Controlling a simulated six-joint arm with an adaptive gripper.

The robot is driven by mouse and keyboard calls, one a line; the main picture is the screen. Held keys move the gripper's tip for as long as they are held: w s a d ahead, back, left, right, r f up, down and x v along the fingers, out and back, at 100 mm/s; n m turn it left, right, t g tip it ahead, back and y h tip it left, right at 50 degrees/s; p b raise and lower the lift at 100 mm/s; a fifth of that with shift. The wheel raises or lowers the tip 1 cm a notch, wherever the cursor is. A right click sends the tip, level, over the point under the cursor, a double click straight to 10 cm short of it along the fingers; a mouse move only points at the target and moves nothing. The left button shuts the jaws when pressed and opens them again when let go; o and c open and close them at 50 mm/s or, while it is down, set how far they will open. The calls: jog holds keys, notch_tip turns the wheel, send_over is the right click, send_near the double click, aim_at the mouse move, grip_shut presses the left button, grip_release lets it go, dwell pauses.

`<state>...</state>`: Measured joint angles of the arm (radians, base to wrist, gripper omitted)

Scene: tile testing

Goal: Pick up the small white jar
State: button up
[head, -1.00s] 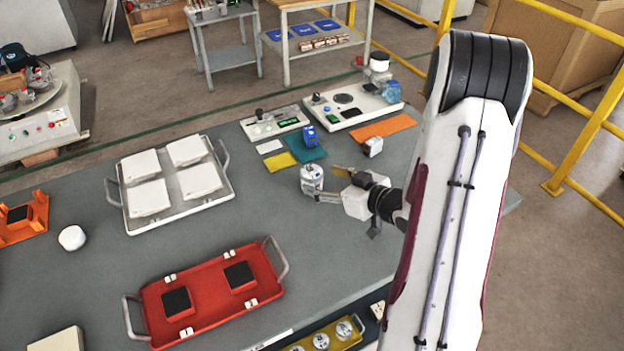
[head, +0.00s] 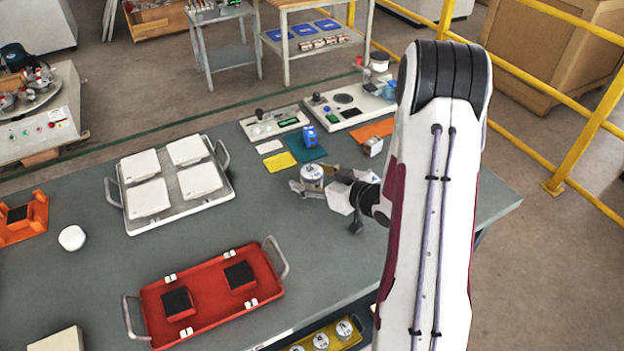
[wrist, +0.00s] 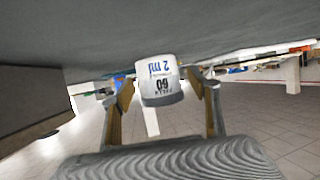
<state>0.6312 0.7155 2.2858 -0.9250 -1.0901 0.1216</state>
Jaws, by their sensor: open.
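The small white jar (head: 312,173) stands on the grey table, right of the white tray. My gripper (head: 319,182) is open, with one finger on each side of the jar. In the wrist view the open gripper (wrist: 160,92) has tan-padded fingers, and the jar sits between their tips with visible gaps. I cannot tell whether either finger touches it in the head view.
A white tray (head: 130,211) with several white blocks and a red tray (head: 213,291) lie to the left. A white round object (head: 72,238) stands farther left. Behind the jar are a blue item (head: 309,136), a teal mat (head: 311,155) and a small white block (head: 373,146).

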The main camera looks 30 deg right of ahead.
aim_at(312, 172)
dwell(0.3)
jog(key=c, duration=1.3)
jog(key=shift+r, duration=0.25)
jog(key=shift+r, duration=4.8)
